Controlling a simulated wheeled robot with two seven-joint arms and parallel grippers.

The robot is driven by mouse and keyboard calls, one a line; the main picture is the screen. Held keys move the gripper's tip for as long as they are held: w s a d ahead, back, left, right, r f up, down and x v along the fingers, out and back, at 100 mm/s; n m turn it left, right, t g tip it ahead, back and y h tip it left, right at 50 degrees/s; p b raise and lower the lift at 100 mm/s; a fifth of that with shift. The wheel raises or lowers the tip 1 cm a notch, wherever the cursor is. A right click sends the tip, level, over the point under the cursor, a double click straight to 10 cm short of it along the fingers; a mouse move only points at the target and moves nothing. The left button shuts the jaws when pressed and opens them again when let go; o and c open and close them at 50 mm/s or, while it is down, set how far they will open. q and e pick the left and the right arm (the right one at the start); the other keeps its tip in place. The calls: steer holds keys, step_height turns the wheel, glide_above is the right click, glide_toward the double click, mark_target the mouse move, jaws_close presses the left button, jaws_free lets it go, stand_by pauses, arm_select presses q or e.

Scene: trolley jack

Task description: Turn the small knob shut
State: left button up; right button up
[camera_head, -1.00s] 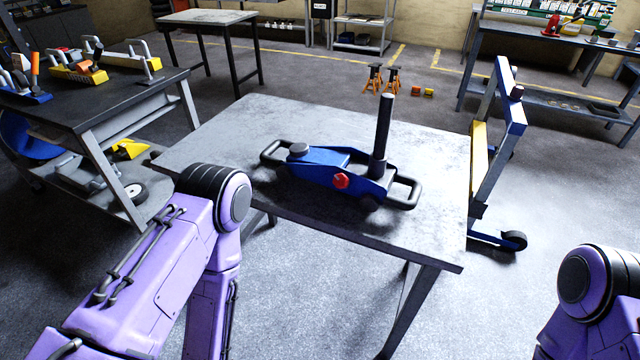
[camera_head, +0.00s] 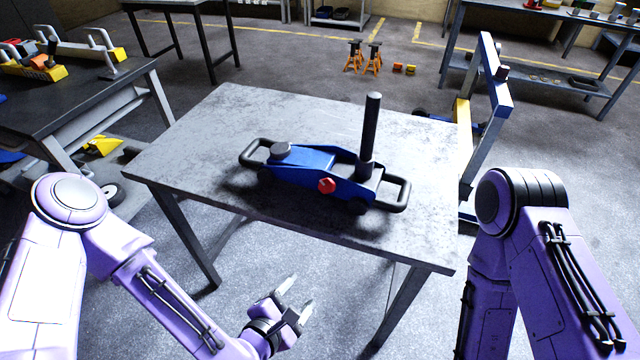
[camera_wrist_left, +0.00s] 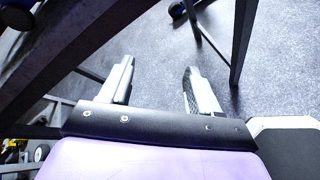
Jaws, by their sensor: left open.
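The small red knob (camera_head: 326,186) sits on the near side of the blue trolley jack (camera_head: 300,168). The jack stands on the grey table (camera_head: 215,115), with its black handle post (camera_head: 371,125) upright at the right end. My left gripper (camera_head: 297,294) is open and empty, low in front of the table's near edge and apart from the jack. In the left wrist view its two fingers (camera_wrist_left: 157,85) are spread with only floor and table legs beyond them. My right arm is at the right of the head view; its gripper is out of sight.
A blue and yellow wheeled frame (camera_head: 485,110) stands just right of the table. A dark workbench (camera_head: 75,100) with tools is at the left. Orange jack stands (camera_head: 364,57) are on the floor behind. The tabletop around the jack is bare.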

arm_select(q)
steer(key=w+d+r+n+t, duration=0.1)
steer(key=w+r+n+t, duration=0.3)
steer(key=r, duration=0.4)
steer(key=n+t+b, duration=0.2)
steer(key=n+b, duration=0.3)
steer(key=b, duration=0.2)
glide_toward(325, 188)
steer(key=f, duration=0.1)
steer(key=shift+g+h, duration=0.3)
steer(key=shift+h, duration=0.1)
steer(key=x, duration=0.5)
steer(key=r+p+x, duration=0.1)
steer(key=x, duration=0.1)
steer(key=shift+w+a+r, duration=0.1)
steer(key=shift+w, duration=0.7)
steer(key=c, duration=1)
